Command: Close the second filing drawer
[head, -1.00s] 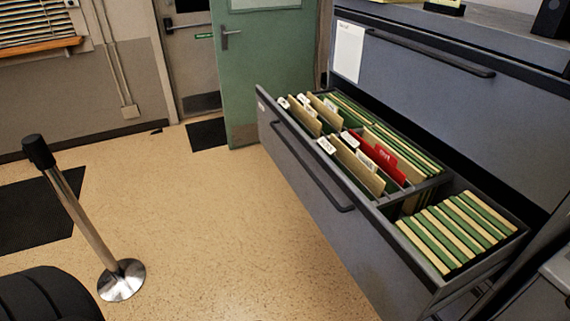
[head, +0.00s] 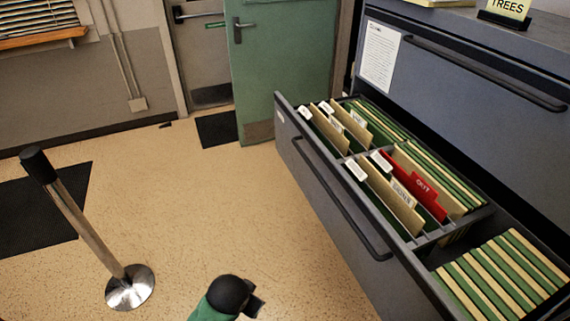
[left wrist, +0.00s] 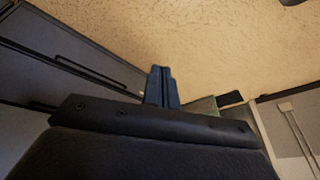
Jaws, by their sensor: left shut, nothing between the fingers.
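The second filing drawer (head: 330,205) is pulled well out of the grey cabinet (head: 455,85) at the right in the head view. Its long dark bar handle (head: 345,205) runs along the front. Green and tan folders with white tabs and a red divider (head: 413,184) stand inside. The drawer above it is shut. My left gripper (left wrist: 162,86) shows in the left wrist view with its fingers together and empty, apart from the grey cabinet fronts at the left. A green and black part of my arm shows at the bottom of the head view. My right gripper is out of view.
A stanchion post (head: 75,213) on a round metal base stands at the left, near a dark mat (head: 38,212). A green door (head: 283,75) stands at the back. The floor (head: 195,210) in front of the drawer is mostly clear.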

